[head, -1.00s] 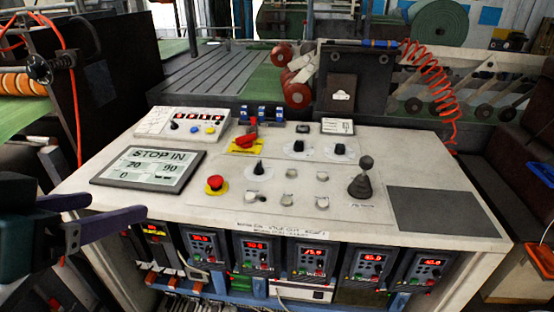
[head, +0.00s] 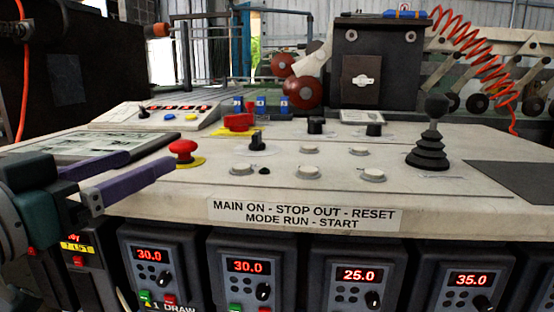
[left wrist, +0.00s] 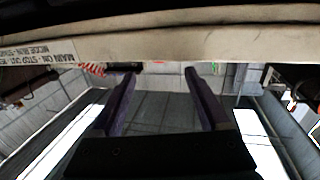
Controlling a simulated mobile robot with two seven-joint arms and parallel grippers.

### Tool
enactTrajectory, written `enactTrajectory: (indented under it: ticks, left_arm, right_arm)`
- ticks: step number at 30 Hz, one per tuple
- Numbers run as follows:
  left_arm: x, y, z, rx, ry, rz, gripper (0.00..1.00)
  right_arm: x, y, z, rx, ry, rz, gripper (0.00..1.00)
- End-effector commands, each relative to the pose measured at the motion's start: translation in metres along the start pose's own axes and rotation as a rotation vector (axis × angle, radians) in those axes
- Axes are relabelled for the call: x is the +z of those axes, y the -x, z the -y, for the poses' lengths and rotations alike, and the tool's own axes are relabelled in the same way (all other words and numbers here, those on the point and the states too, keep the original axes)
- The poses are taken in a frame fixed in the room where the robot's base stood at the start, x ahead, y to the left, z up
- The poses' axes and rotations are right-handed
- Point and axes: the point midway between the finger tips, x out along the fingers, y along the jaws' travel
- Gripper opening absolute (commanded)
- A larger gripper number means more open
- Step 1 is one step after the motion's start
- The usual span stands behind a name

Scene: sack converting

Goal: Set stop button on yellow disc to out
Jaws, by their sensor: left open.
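The red mushroom-shaped stop button (head: 183,147) stands on a yellow disc (head: 196,162) on the left part of the console top. My left gripper (head: 150,160) is open, with purple fingers, at the console's front left. In the head view its fingertips appear just left of and below the button; whether they touch it I cannot tell. The left wrist view shows the open fingers (left wrist: 159,75) with nothing between them, the console's front edge above them. The button does not clearly show there. My right gripper is not in view.
A display panel (head: 70,147) lies left of the button. A red switch on yellow (head: 238,122), a black knob (head: 257,141) and a joystick (head: 431,140) stand nearby. A label (head: 305,214) reads "MAIN ON - STOP OUT - RESET". Drive units (head: 256,270) line the front below.

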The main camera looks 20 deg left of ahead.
Motion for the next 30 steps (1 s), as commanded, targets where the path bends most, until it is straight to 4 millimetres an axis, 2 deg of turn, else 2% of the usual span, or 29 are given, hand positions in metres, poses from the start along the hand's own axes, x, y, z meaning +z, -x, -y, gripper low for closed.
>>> enactTrajectory:
  ticks: [12,16,21,30]
  left_arm:
    - [-0.001,-0.065,0.0,-0.001,-0.002,-0.001,0.79]
    - [-0.001,-0.081,0.0,-0.001,-0.002,0.0,0.79]
    - [-0.001,-0.092,0.0,-0.001,-0.002,0.002,0.79]
    - [-0.001,-0.094,0.0,-0.001,-0.001,0.003,0.79]
  right_arm:
    - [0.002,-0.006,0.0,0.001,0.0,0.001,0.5]
    - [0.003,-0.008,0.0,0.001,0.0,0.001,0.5]
    - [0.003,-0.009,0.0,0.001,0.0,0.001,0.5]
    - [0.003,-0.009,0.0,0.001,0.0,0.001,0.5]
